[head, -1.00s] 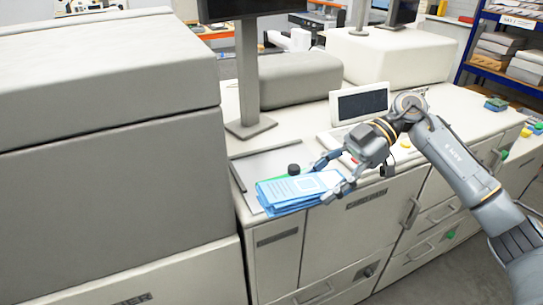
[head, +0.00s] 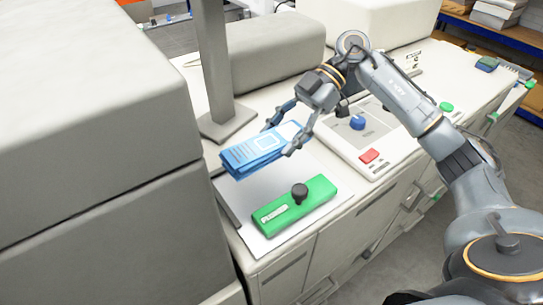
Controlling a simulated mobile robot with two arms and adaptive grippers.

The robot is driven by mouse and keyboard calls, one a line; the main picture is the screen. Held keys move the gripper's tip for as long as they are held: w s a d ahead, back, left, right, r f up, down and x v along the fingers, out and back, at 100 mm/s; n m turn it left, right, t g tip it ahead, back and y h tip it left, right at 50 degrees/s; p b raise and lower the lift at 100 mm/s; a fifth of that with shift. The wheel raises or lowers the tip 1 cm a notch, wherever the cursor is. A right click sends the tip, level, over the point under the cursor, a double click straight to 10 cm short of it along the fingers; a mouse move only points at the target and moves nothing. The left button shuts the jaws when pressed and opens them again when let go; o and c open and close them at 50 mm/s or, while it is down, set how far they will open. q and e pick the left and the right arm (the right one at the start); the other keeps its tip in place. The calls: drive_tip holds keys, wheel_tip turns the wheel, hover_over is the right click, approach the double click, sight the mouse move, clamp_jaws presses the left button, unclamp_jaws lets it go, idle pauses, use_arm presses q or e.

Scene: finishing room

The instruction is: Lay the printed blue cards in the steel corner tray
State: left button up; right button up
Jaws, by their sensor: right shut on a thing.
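The printed blue cards (head: 255,150) are a stack held by my right gripper (head: 287,126), whose fingers are closed on the stack's right end. The stack is tilted and appears to be above the back part of the steel corner tray (head: 258,240). The tray is a flat grey plate with a raised dark edge on its left, on the cream machine top. A green block (head: 318,195) with a black knob lies across the front of the tray. My left gripper is not in view.
A monitor post (head: 212,70) on a flat foot stands behind the tray. A large grey machine housing (head: 90,130) rises close on the left. A control panel (head: 375,140) with a blue knob and a red button (head: 369,156) lies to the right.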

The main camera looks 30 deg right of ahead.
sight(280, 170)
wheel_tip(280, 170, down, 3)
drive_tip(key=shift+f, duration=0.1)
drive_tip(key=shift+w+f+p, duration=0.1)
drive_tip(key=shift+f+p, duration=0.2)
drive_tip(key=shift+f, duration=0.05)
wheel_tip(280, 170, down, 3)
drive_tip(key=shift+p, duration=0.35)
drive_tip(key=shift+f, duration=0.3)
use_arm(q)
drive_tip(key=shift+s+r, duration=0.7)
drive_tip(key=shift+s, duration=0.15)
use_arm(e)
drive_tip(key=shift+f, duration=0.25)
drive_tip(key=o, duration=1.3)
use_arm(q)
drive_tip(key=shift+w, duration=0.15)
use_arm(e)
drive_tip(key=shift+o, duration=0.2)
